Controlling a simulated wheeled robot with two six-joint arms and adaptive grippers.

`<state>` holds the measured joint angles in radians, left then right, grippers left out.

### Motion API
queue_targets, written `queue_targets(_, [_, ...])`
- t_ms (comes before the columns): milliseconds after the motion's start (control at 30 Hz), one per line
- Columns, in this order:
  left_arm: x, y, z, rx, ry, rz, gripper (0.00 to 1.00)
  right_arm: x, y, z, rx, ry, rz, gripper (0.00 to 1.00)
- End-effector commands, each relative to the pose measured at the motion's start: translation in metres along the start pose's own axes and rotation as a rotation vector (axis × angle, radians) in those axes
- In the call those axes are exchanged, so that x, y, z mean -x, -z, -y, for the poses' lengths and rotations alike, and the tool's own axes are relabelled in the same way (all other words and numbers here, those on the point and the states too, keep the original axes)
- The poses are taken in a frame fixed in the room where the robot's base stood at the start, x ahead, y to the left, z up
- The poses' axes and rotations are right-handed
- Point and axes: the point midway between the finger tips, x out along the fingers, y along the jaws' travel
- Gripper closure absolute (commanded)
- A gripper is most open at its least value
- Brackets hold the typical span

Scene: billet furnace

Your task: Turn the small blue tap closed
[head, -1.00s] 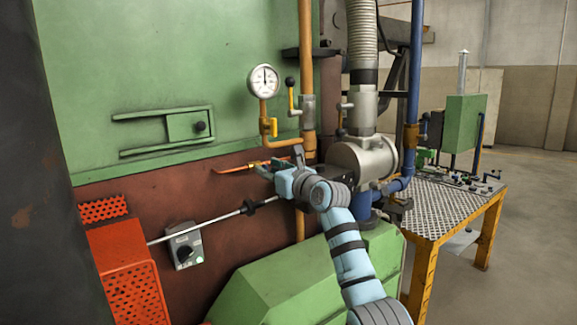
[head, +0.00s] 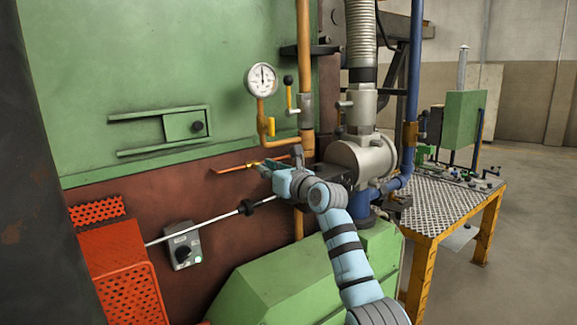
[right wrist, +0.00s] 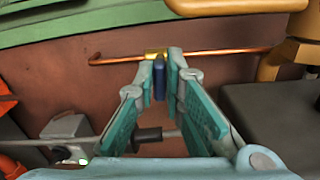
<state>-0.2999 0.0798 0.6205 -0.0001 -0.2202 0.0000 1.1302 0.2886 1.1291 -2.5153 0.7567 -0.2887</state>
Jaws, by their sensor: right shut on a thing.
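The small blue tap has a dark blue lever (right wrist: 159,82) on a brass body (right wrist: 156,55), set in a thin copper pipe (right wrist: 220,52) along the brown wall. In the right wrist view the lever stands across the pipe, between my fingertips. My right gripper (right wrist: 160,72) is shut on this lever. In the head view my right gripper (head: 270,170) is at the copper pipe (head: 228,169), beside the brass fitting (head: 253,165); the lever is too small to make out there. My left gripper is out of view.
A grey valve body (head: 362,160) stands close right of the gripper. A switch box (head: 183,246) and a metal rod (head: 205,221) are below left. A green housing (head: 290,285) lies underneath.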

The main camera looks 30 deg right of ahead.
Motion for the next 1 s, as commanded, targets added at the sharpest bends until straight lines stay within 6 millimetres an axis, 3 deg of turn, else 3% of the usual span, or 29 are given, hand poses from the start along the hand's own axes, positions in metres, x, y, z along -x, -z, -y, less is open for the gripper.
queue_targets(400, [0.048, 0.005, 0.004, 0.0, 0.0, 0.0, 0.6, -0.001, -0.005, -0.001, -0.339, -0.008, -0.003, 1.0])
queue_targets(1000, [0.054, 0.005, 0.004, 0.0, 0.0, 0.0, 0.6, -0.001, -0.006, -0.004, -0.924, -0.027, 0.009, 1.0])
